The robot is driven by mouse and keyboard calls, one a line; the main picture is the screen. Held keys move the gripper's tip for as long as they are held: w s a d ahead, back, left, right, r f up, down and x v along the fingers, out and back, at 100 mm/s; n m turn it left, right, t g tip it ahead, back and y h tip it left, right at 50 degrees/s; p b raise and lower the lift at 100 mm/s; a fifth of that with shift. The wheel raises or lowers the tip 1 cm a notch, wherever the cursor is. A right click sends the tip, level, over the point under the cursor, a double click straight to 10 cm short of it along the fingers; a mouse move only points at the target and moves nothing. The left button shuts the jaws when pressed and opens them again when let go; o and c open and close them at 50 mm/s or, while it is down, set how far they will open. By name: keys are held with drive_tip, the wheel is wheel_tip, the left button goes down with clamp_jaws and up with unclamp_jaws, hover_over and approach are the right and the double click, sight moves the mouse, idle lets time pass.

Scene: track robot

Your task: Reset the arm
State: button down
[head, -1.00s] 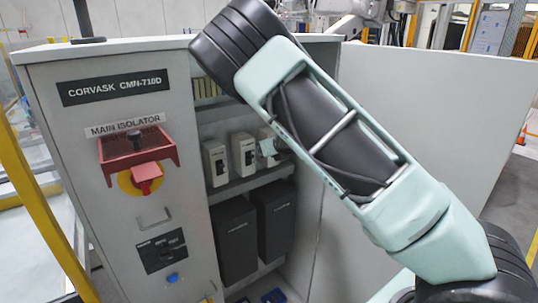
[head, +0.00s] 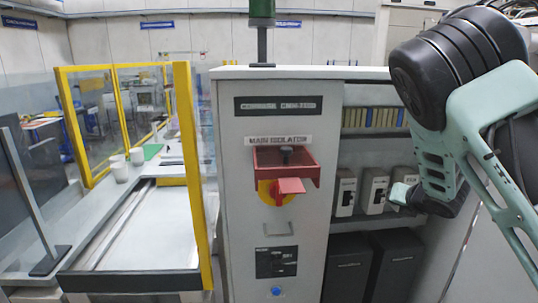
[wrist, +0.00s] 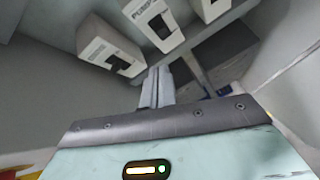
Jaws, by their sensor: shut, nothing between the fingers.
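My arm (head: 455,130) reaches in from the right in the head view, in front of the open right bay of the grey cabinet (head: 237,230). Its lower end is beside several white breaker modules (head: 345,192) on a shelf. In the wrist view my gripper (wrist: 157,80) is shut, with its two grey fingers together and nothing held. The fingers point toward the modules, one (wrist: 108,50) at upper left and another labelled module (wrist: 158,22) above. I cannot tell whether the fingertips touch anything.
The cabinet front carries a red and yellow main isolator (head: 287,175) and a blue button (head: 276,291). Dark boxes (head: 347,268) stand below the modules. A yellow-framed fence (head: 190,170) and a table with white cups (head: 119,170) stand at left.

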drive_tip(key=s+a+f+m+g+y+b, duration=0.1)
drive_tip(key=s+a+f+m+g+b, duration=0.2)
drive_tip(key=s+a+m, duration=0.6)
drive_tip(key=s+a+f+m+g+y+b, duration=0.1)
drive_tip(key=s+a+f+m+g+b, duration=0.25)
drive_tip(key=s+a+m, duration=0.5)
drive_tip(key=s+a+m+g+b, duration=0.2)
drive_tip(key=s+a+m, duration=0.1)
drive_tip(key=s, duration=0.9)
drive_tip(key=s+a+m+g+h+b, duration=0.1)
drive_tip(key=s+a, duration=0.4)
drive_tip(key=s, duration=0.6)
drive_tip(key=shift+s+m+g+b, duration=0.4)
drive_tip(key=shift+m+g+b, duration=0.3)
drive_tip(key=shift+m, duration=0.35)
drive_tip(key=shift+f, duration=0.1)
